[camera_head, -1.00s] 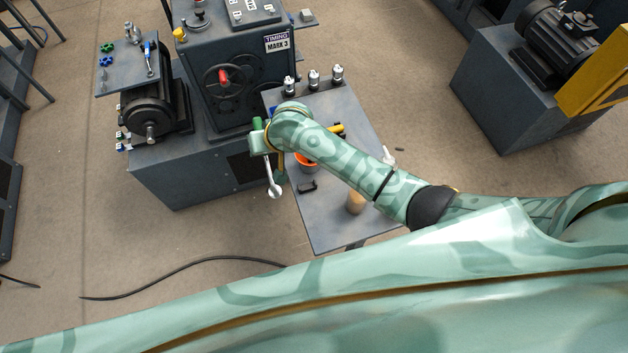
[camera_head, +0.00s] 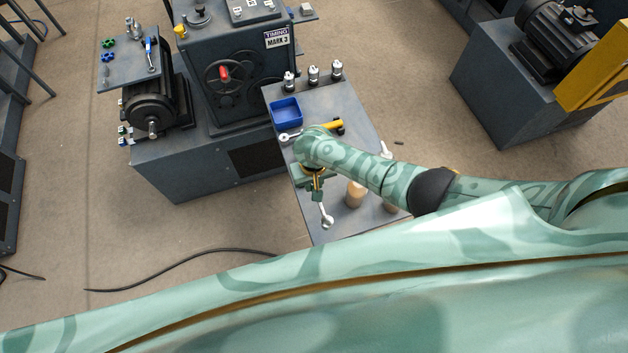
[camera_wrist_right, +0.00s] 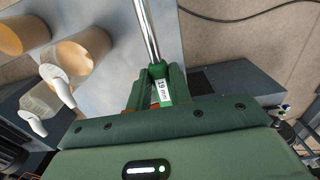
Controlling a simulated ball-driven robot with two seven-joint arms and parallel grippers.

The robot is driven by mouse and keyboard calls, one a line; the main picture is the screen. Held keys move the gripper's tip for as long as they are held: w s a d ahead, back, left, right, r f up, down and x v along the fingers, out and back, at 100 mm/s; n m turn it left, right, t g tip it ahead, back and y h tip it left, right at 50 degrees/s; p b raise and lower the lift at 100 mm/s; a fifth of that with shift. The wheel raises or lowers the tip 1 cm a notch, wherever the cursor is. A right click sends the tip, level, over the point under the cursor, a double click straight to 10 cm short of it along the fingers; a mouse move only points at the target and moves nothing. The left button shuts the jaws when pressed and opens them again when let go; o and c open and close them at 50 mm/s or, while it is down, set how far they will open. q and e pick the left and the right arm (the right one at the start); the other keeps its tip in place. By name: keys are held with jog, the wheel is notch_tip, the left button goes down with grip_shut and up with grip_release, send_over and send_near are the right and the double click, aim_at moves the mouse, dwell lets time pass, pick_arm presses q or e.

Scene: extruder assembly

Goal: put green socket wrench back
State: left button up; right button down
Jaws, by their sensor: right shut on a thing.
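The green socket wrench is in my right gripper (camera_head: 316,188). In the head view its silver shaft and socket end (camera_head: 327,217) stick out below the gripper, over the table (camera_head: 335,95). In the right wrist view the jaws (camera_wrist_right: 157,92) are shut on the wrench's green part (camera_wrist_right: 158,71), which has a white "19 mm" label. Its bright shaft (camera_wrist_right: 147,28) runs up and out of that view. My right forearm and wrist hide part of the table's middle. My left gripper is not in view.
On the table are a blue bin (camera_head: 286,112), a yellow-handled tool (camera_head: 329,125), three silver fittings (camera_head: 313,75) at the back and a tan cylinder (camera_head: 355,193) right of the gripper. The machine (camera_head: 232,75) stands left of the table. White nozzles (camera_wrist_right: 58,84) show in the wrist view.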

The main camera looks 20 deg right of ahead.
jog(key=shift+w+f+b, duration=0.1)
jog(key=shift+f+b, duration=2.5)
jog(key=shift+f, duration=0.85)
jog(key=shift+f+b, duration=0.75)
jog(key=shift+f, duration=0.3)
jog(key=c, duration=1.2)
grip_release()
